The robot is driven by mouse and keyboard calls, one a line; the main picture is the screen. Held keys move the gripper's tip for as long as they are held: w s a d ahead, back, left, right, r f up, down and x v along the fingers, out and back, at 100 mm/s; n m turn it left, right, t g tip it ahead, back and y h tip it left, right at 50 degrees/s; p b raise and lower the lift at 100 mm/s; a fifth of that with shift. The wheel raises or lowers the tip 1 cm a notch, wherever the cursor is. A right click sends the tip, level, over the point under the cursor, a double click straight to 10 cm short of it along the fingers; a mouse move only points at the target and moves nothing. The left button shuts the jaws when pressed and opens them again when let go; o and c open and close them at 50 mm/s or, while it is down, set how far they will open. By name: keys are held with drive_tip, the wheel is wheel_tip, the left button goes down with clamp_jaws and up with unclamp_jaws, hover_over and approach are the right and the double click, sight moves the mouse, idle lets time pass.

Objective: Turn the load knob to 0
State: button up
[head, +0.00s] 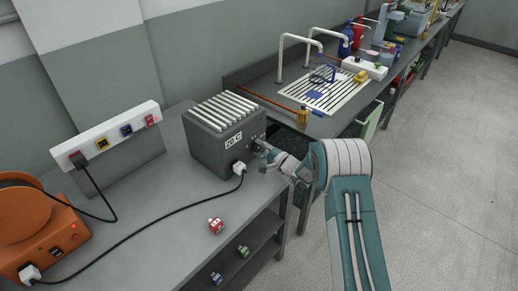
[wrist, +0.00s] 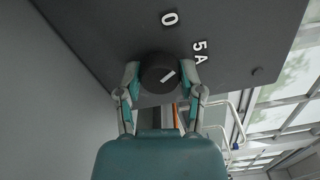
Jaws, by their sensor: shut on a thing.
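The load box (head: 215,150) is a dark grey block with white slats on top and a "20 C" label, standing on the grey bench. My gripper (head: 258,147) reaches its right-hand face. In the wrist view my gripper (wrist: 160,80) is shut on the round black load knob (wrist: 155,66), with one finger at each side. The white mark on the knob slants toward the upper right, on the side of the "5A" label (wrist: 200,52). The "0" label (wrist: 169,18) is above the knob. In the head view the knob is hidden by the gripper.
A white plug (head: 239,168) with a black cable sits in the box's front, close to my gripper. A socket strip (head: 105,137) and an orange cable reel (head: 35,230) stand at left. A red block (head: 215,226) lies near the bench edge. Floor at right is clear.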

drive_tip(key=n, duration=0.4)
drive_tip(key=shift+s+f+n, duration=0.1)
drive_tip(key=shift+f+n, duration=0.15)
drive_tip(key=shift+n, duration=0.05)
drive_tip(key=shift+a+n, duration=0.1)
drive_tip(key=shift+n, duration=0.4)
drive_tip(key=shift+s+f, duration=0.1)
drive_tip(key=shift+f, duration=0.1)
drive_tip(key=o, duration=1.2)
drive_tip(key=shift+c, duration=0.2)
drive_tip(key=shift+r, duration=0.15)
drive_tip(key=shift+r, duration=0.1)
drive_tip(key=shift+s+d, duration=0.15)
drive_tip(key=shift+d, duration=0.25)
drive_tip(key=v, duration=1.1)
drive_tip(key=shift+s, duration=0.1)
